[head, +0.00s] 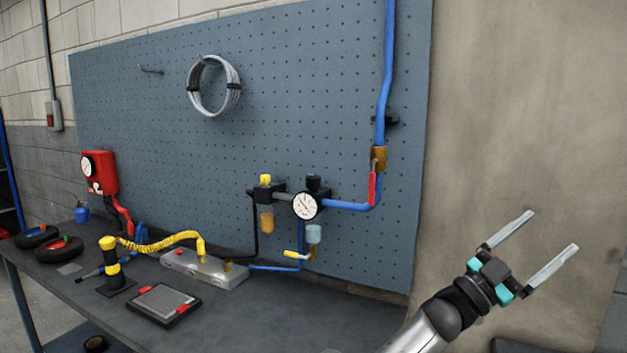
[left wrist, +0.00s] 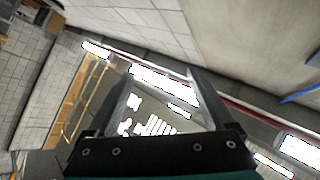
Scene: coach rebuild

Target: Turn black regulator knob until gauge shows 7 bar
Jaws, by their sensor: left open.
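The black regulator knob (head: 313,183) sits on top of the regulator on the blue pegboard. The round white gauge (head: 305,206) is on the regulator's front, just below the knob. Its dark needle shows, but the scale is too small to read. My left gripper (head: 552,230) is open and empty, in front of the bare wall at the right, well away from the knob. Its two spread fingers also show in the left wrist view (left wrist: 161,76), with neither knob nor gauge there. My right gripper is in neither view.
A yellow-topped filter unit (head: 266,204) stands left of the regulator. A blue pipe with a red lever (head: 372,188) runs up on its right. The workbench (head: 330,310) below holds a metal manifold (head: 205,272) with a yellow coiled hose and a tablet-like panel (head: 161,304).

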